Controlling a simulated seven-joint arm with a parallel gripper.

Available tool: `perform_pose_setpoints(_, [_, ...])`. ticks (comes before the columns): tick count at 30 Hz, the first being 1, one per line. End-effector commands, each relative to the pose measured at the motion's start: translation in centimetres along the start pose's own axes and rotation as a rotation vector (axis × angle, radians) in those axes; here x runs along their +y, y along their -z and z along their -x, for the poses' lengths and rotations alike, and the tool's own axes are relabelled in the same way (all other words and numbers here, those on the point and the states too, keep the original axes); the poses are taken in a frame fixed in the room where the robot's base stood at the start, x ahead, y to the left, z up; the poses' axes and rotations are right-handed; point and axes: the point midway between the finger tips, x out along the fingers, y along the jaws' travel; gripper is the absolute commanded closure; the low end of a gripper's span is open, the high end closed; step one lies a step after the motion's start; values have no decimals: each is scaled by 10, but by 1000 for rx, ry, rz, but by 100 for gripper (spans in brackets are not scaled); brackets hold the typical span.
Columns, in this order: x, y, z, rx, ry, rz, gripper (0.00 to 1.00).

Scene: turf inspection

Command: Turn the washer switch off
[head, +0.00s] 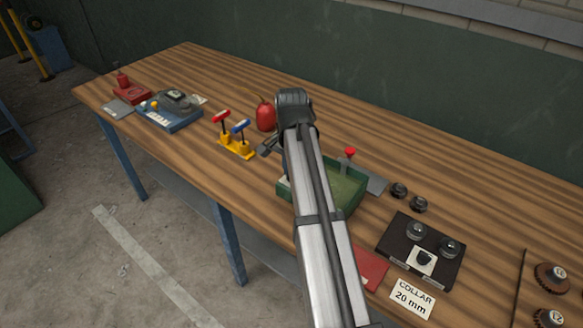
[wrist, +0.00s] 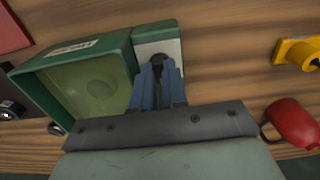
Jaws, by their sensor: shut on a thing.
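The washer is a green open box with a pale green inside; its wall shows in the wrist view (wrist: 75,58) and in the head view (head: 352,203). A white-faced switch panel (wrist: 172,46) sits at its side, with a dark knob (wrist: 158,62) on it. In the head view only a pale bit of the panel shows left of my arm. My gripper (wrist: 159,72) has its blue fingers closed around the dark knob. The fingers hide most of the knob, so its setting cannot be read. In the head view my own arm hides the fingertips.
A red can (head: 265,115) and a yellow stand with red and blue levers (head: 236,147) stand left of my arm. A red-topped post (head: 349,154) rises by the washer. A dark board with knobs (head: 412,265) lies to the right. The back of the table is clear.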

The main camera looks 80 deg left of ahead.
Motion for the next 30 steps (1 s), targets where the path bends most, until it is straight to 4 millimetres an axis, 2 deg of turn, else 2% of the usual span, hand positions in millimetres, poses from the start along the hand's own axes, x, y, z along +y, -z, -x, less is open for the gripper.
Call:
perform_pose_setpoints(12, [0, 0, 0, 0, 1, 10, 100])
perform_pose_setpoints(13, [0, 0, 0, 0, 1, 10, 86])
perform_pose_setpoints(21, [0, 0, 0, 0, 0, 8, 62])
perform_pose_setpoints(30, [0, 0, 3, 0, 0, 8, 62])
